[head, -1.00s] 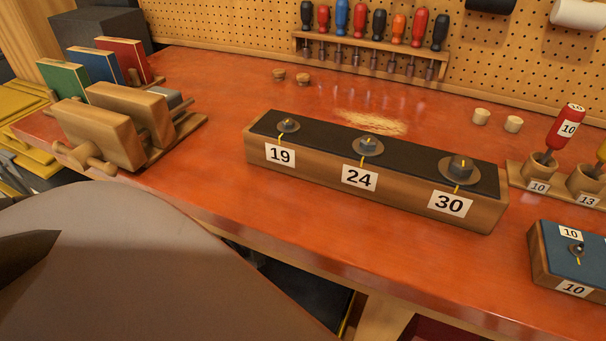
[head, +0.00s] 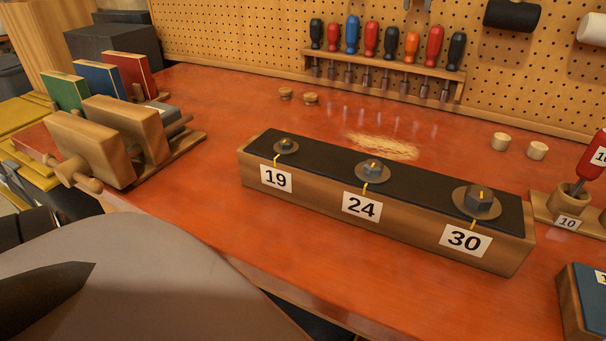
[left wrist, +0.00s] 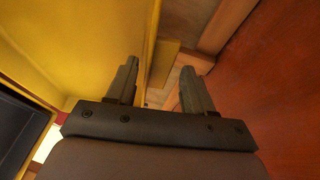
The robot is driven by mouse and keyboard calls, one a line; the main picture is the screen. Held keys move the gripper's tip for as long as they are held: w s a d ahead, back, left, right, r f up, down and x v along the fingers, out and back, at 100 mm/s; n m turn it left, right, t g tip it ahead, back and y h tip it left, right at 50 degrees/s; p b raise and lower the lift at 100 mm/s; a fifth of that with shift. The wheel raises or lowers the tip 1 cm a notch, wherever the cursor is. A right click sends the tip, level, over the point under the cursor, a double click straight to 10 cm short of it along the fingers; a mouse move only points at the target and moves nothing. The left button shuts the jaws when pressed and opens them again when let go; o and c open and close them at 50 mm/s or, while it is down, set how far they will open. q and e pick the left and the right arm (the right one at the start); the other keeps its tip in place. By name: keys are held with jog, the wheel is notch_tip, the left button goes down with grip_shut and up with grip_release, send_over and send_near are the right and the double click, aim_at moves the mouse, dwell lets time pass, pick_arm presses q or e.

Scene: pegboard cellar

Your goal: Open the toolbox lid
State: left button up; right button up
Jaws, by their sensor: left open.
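No thing shows clearly as a toolbox lid. Yellow metal surfaces (head: 28,113) show at the left edge of the head view, beyond the bench's left end; I cannot tell if they belong to the toolbox. In the left wrist view a large yellow panel (left wrist: 95,45) fills the upper left, close to my left gripper (left wrist: 160,82). That gripper is open, its two fingers apart with nothing between them. I cannot tell if a finger touches the yellow panel. My right gripper is not in view.
The red-topped workbench (head: 205,205) holds a wooden vise (head: 95,148), a block with bolts marked 19, 24 and 30 (head: 390,222), and a blue-topped block (head: 590,300) at right. Screwdrivers (head: 390,45) hang on the pegboard behind. The bench's front middle is clear.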

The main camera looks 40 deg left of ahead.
pick_arm(q)
jog(key=shift+w, duration=0.25)
grip_shut()
jog(key=s+b, duration=0.1)
jog(key=b, duration=0.1)
jog(key=s+d+t+b, duration=0.1)
jog(key=b, duration=0.1)
jog(key=s+m+t+b, duration=0.1)
jog(key=s+b, duration=0.1)
jog(key=shift+s+d+r, duration=0.1)
jog(key=shift+d+r, duration=0.1)
jog(key=shift+r, duration=0.05)
